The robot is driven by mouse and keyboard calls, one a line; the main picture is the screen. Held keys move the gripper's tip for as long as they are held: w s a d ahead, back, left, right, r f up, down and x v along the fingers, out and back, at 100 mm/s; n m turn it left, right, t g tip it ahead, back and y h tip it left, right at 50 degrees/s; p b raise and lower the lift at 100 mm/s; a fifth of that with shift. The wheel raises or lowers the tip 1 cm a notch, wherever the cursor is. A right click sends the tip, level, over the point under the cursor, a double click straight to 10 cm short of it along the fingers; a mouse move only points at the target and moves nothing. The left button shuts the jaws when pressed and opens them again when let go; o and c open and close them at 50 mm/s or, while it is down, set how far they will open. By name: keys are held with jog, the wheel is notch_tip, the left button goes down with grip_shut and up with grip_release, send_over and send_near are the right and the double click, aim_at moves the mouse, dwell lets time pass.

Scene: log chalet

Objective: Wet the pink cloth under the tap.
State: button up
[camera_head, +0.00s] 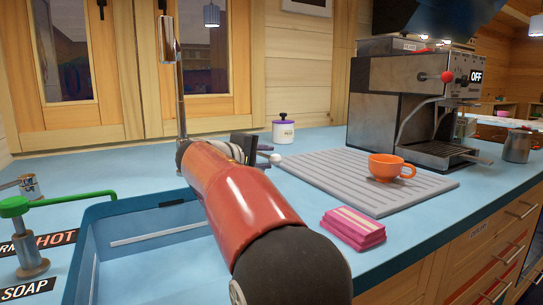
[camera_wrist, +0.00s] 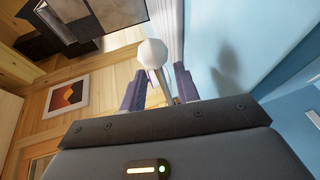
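The pink cloth (camera_head: 354,228), striped and folded, lies on the blue counter to the right of the sink, apart from my gripper. My gripper (camera_head: 268,153) is beyond the sink's back right corner, partly hidden by my red arm link. In the wrist view my gripper (camera_wrist: 160,88) has its fingers apart, with a white ball on a thin stem (camera_wrist: 152,53) between or just beyond them; I cannot tell whether they touch the stem. A tall metal post (camera_head: 180,85), perhaps the tap, rises behind my arm; its base is hidden. The blue sink basin (camera_head: 120,215) looks empty where visible.
An orange cup (camera_head: 388,167) stands on the grey ribbed drainboard (camera_head: 330,170). An espresso machine (camera_head: 405,105) and a metal jug (camera_head: 518,146) are at right. A white jar (camera_head: 283,130) stands near the wall. A green-topped fixture (camera_head: 30,240) stands left, by HOT and SOAP labels.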

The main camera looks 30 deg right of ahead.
jog(key=shift+x, duration=2)
grip_shut()
jog(key=shift+a, duration=0.1)
